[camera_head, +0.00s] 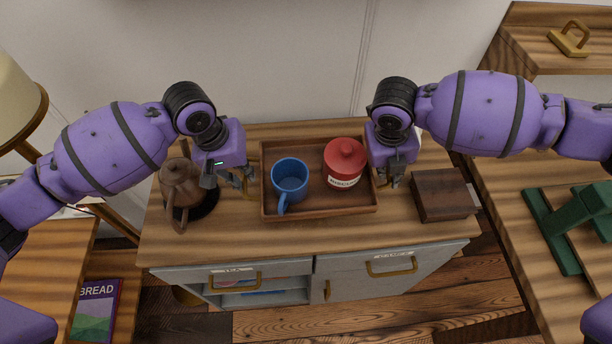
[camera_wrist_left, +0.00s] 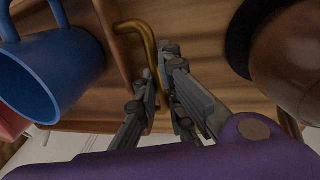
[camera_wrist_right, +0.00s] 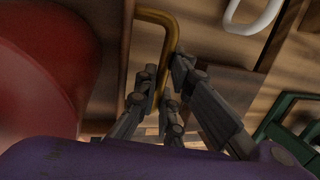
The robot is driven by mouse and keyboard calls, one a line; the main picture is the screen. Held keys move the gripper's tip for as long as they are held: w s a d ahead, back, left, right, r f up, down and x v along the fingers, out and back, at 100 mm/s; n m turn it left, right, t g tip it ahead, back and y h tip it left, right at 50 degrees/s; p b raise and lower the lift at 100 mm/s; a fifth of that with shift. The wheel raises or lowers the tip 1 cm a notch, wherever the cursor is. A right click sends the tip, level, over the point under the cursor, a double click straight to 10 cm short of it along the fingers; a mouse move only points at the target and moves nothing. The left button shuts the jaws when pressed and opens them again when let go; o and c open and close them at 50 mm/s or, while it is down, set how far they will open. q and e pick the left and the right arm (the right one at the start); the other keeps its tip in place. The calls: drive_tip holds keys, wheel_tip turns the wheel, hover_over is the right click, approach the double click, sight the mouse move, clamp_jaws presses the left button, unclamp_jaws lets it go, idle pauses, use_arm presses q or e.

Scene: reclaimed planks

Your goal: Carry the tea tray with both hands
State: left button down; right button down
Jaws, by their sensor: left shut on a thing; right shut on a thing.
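The wooden tea tray (camera_head: 320,211) sits on top of the cabinet, and I cannot tell if it touches the top. On it are a blue mug (camera_head: 290,177) at the left and a red lidded canister (camera_head: 344,165) at the right. My left gripper (camera_head: 247,183) is shut on the tray's left brass handle, seen in the left wrist view (camera_wrist_left: 150,48). My right gripper (camera_head: 388,178) is shut on the right brass handle, seen in the right wrist view (camera_wrist_right: 168,38). The fingers partly hide both handles.
A brown teapot (camera_head: 180,190) stands on a dark round mat left of the tray. A dark wooden box (camera_head: 443,194) stands to the right. The cabinet (camera_head: 310,245) has an opening below on the left. A green stand (camera_head: 570,225) is on the right-hand table.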

use_arm(q)
drive_tip(key=shift+w+f, duration=0.1)
use_arm(e)
drive_tip(key=shift+w+d, duration=0.1)
